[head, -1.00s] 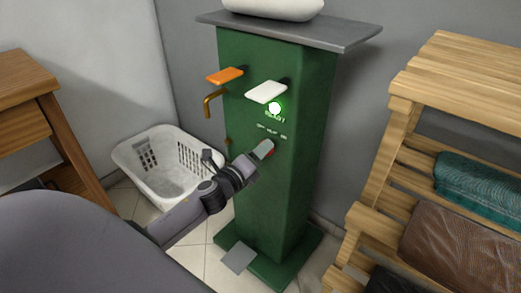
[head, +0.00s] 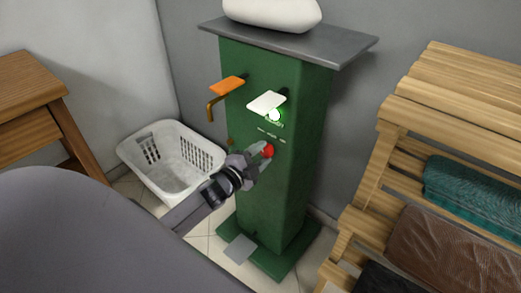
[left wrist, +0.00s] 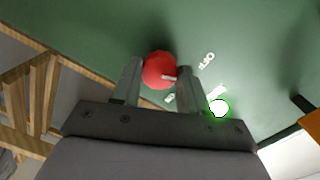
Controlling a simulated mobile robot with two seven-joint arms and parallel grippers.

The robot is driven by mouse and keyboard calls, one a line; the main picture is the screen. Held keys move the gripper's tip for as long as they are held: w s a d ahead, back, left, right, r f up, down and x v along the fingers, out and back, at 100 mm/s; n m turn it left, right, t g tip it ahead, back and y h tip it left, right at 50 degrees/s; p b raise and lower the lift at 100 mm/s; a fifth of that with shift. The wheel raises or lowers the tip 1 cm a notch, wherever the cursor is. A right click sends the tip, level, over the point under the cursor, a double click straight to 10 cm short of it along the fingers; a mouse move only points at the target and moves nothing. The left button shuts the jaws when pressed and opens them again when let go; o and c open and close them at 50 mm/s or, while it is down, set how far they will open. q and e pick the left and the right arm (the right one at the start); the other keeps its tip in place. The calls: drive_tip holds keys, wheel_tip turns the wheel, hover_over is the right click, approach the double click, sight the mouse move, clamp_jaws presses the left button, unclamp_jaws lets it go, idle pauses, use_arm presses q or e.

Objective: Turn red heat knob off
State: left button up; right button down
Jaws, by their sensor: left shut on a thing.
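The round red heat knob (head: 267,150) is on the front of the green column (head: 315,120). In the left wrist view the knob (left wrist: 158,69) sits between the two fingers of my left gripper (left wrist: 158,80), which is shut on it. A short white pointer line on the knob points to the right and slightly down in that view. White markings lie around it; one looks like "OFF" (left wrist: 206,60). The left gripper (head: 262,156) also shows at the knob in the head view. My right gripper is not in view.
Above the knob are a glowing green light (head: 274,116), a white lever (head: 267,101) and an orange lever (head: 226,86). A white laundry basket (head: 200,152) stands left of the column. A wooden rack (head: 455,75) with folded cloth stands at right.

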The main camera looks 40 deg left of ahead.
use_arm(q)
drive_tip(key=shift+n+p, duration=0.55)
drive_tip(key=shift+n, duration=0.55)
drive_tip(key=shift+n+p, duration=0.35)
drive_tip(key=shift+n, duration=0.35)
drive_tip(key=o, duration=1.1)
drive_tip(key=shift+c, duration=0.2)
drive_tip(key=s+p, duration=0.1)
drive_tip(key=s, duration=0.6)
drive_tip(key=shift+a+r, duration=0.25)
drive_tip(key=shift+a, duration=0.05)
drive_tip(key=shift+s+n, duration=0.1)
drive_tip(key=shift+n, duration=0.2)
